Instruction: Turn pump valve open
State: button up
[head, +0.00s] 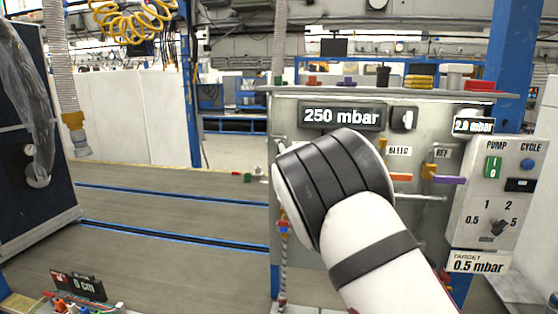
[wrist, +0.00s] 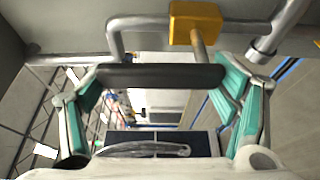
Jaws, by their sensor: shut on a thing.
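In the wrist view, a valve with a yellow body (wrist: 194,22) sits on a grey pipe, and a short stem runs from it to a black bar handle (wrist: 150,75). My gripper (wrist: 162,84) has its two teal-padded fingers at the two ends of this bar, shut on it. The bar lies level across the picture. In the head view, my black and white wrist covers the gripper and this valve. The panel (head: 430,220) behind it has a display reading 250 mbar (head: 341,116) and a target label reading 0.5 mbar (head: 478,263).
Beside my wrist are an orange-red handle (head: 400,177) under the BLEED label and a purple handle (head: 450,180) under REF. A control box (head: 490,205) with a PUMP switch and a dial stands at the right. The floor (head: 170,210) at left is open.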

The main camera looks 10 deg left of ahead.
jog(key=shift+r, duration=0.1)
jog(key=o, duration=1.7)
jog(key=shift+a, duration=0.1)
jog(key=shift+c, duration=0.2)
jog(key=v, duration=1.2)
